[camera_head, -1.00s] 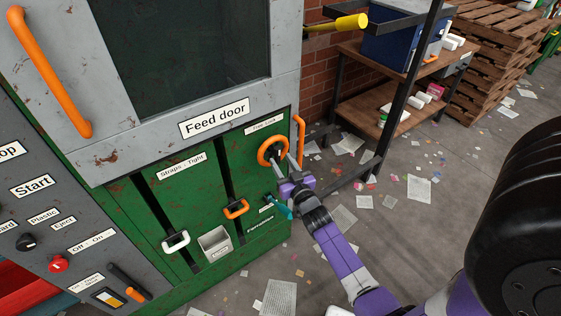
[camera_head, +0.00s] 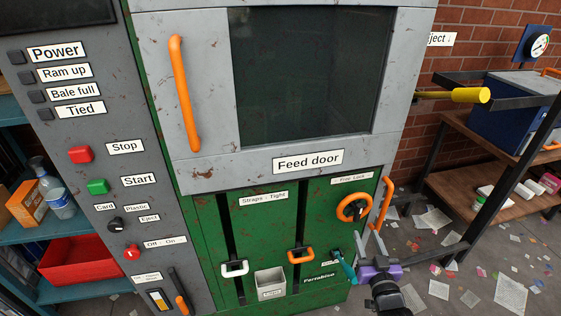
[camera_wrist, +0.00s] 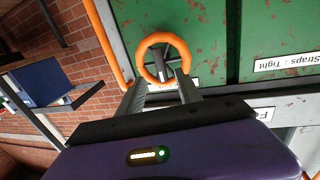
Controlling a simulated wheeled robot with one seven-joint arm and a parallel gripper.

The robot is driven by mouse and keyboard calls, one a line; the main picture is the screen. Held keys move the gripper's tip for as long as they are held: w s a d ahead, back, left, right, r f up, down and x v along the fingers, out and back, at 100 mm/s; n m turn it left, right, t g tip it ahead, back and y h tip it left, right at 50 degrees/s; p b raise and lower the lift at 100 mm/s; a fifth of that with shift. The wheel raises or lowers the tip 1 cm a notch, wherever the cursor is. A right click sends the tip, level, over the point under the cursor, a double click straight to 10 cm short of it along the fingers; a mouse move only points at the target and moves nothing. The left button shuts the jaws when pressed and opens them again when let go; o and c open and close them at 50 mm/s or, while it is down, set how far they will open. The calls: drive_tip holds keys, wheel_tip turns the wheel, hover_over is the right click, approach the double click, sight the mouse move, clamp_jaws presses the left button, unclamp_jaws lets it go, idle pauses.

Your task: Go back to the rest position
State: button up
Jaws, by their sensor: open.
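My gripper (camera_head: 370,246) is open, low at the right side of the green baler front in the head view. Its two fingers point up toward the orange ring-shaped handwheel (camera_head: 354,207) under the "Free Lock"-like label. In the wrist view the fingers (camera_wrist: 158,86) stand apart just below and in front of the orange wheel (camera_wrist: 144,48). The wheel's dark hub shows between them, and nothing is held. I cannot tell whether a fingertip touches the wheel.
An orange side handle (camera_head: 382,204) stands close beside the wheel. A teal-handled tool (camera_head: 344,267) hangs just left of my gripper. A yellow-ended lever (camera_head: 470,95) juts out above. A wooden bench (camera_head: 470,190) stands right. Paper scraps litter the floor.

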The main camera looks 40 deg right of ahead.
drive_tip(key=s+a+r+n+t+y, duration=0.25)
drive_tip(key=a+r, duration=0.25)
drive_tip(key=a, duration=0.5)
drive_tip(key=s+a+r+n+t+y, duration=0.1)
drive_tip(key=s+a+r+n+y, duration=0.2)
drive_tip(key=a, duration=0.8)
drive_tip(key=s+a+r+n+g+y, duration=0.1)
drive_tip(key=s+a+r+y, duration=0.2)
drive_tip(key=s+a, duration=0.2)
drive_tip(key=s+a+r+n+g+y, duration=0.1)
drive_tip(key=s+a+r+n+y, duration=0.1)
drive_tip(key=s+a, duration=0.4)
drive_tip(key=a+r+y, duration=0.1)
drive_tip(key=a, duration=0.3)
drive_tip(key=shift+a+y, duration=0.25)
drive_tip(key=shift+y, duration=0.1)
drive_tip(key=shift+s+r, duration=0.1)
